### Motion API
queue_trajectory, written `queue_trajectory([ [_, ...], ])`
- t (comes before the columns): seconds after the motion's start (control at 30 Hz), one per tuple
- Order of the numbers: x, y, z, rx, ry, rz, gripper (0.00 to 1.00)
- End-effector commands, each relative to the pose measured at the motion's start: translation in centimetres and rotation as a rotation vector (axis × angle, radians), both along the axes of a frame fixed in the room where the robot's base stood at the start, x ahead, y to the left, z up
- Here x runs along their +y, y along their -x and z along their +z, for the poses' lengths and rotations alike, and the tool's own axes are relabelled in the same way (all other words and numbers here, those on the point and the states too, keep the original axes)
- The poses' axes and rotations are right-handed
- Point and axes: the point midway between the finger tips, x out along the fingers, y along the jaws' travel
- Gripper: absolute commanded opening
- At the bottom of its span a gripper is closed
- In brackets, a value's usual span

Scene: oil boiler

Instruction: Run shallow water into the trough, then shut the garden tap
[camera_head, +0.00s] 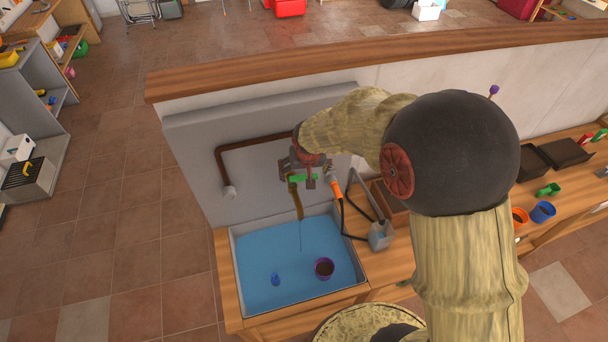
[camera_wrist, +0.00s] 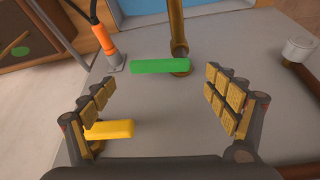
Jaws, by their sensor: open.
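The trough (camera_head: 304,301) holds blue water (camera_head: 258,256); its depth is hard to judge. The brass garden tap (camera_head: 296,202) hangs from the grey panel above it, and a thin stream seems to fall from its spout. The tap also shows in the wrist view (camera_wrist: 177,28), with a green handle (camera_wrist: 160,66) beside it. A yellow handle (camera_wrist: 109,130) lies nearer, close to the left finger. My gripper (camera_wrist: 163,93) is open and empty, fingers spread on either side below the green handle. In the head view my arm partly hides the tap area.
A purple pot (camera_head: 324,268) and a small blue object (camera_head: 275,281) are in the trough. An orange hose fitting (camera_head: 335,187) is right of the tap. A brown pipe (camera_head: 222,160) runs along the panel at left. Pots and dark trays (camera_head: 565,151) occupy the right bench.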

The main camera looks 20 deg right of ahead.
Motion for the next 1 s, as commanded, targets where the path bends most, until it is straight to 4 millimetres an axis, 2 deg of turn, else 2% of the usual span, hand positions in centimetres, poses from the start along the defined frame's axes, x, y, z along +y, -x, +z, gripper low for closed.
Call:
queue_trajectory([
  [0.1,-0.1,-0.7,-1.8,0.003,0.001,0.001,0.93],
  [0.3,-0.2,-1.5,-3.6,0.001,0.002,0.001,0.93],
  [0.67,-0.3,-1.7,-4.1,0.0,0.001,0.003,0.93],
  [1.0,-0.3,-1.6,-4.1,0.0,0.001,0.003,0.73],
])
